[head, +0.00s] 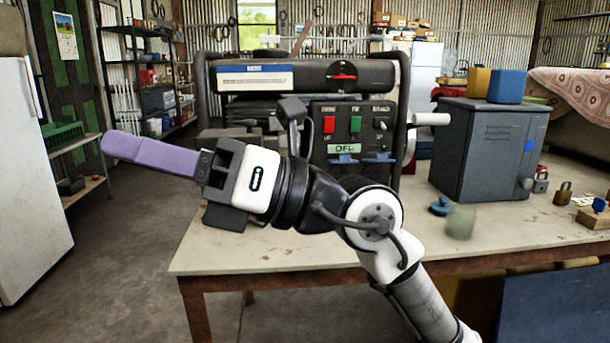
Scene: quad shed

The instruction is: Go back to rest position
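My gripper (125,148) is in the left half of the head view, raised in front of the workbench's left part. It points left, its long purple fingers over the open floor beside the bench. The fingers show as one purple slab from the side, so any gap between them is hidden. Nothing shows at their tips. My arm comes up from the lower right and bends left across the bench front.
The workbench (330,252) holds a black-framed generator (345,135) behind my gripper. A grey box (490,150) carries yellow and blue blocks. Padlocks (562,192) lie to the right. A white fridge (28,180) stands left. The floor (125,255) between is clear.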

